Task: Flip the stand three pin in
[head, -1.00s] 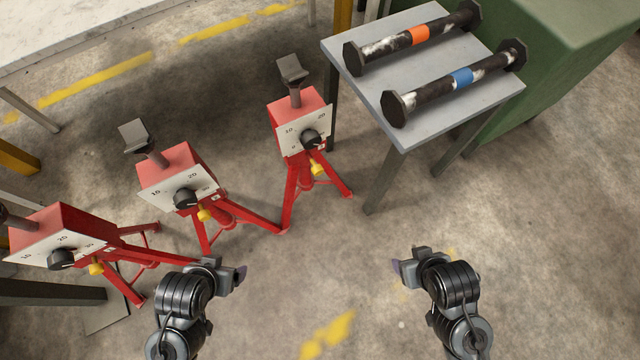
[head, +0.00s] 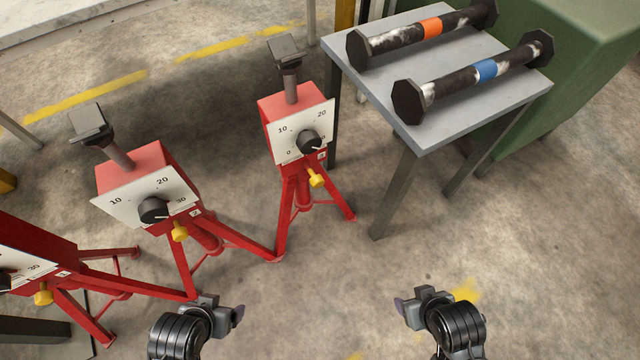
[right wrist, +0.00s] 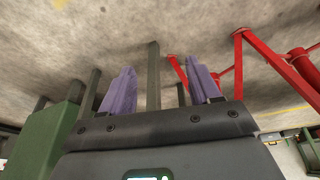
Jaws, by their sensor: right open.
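Three red stands with white dial plates and black knobs stand in a row: right stand (head: 292,108), middle stand (head: 135,175) and left stand (head: 38,240), which is cut off by the picture edge. Yellow pins stick out below the plates: right pin (head: 316,180), middle pin (head: 180,232) and left pin (head: 43,294). My left gripper (head: 236,314) is below the middle stand, apart from it; its jaw opening is not clear. My right gripper (head: 402,308) is over bare floor, open and empty in the right wrist view (right wrist: 157,82).
A green box (head: 590,60) stands behind. Splayed red legs (head: 235,240) crowd the left; the front middle floor is clear.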

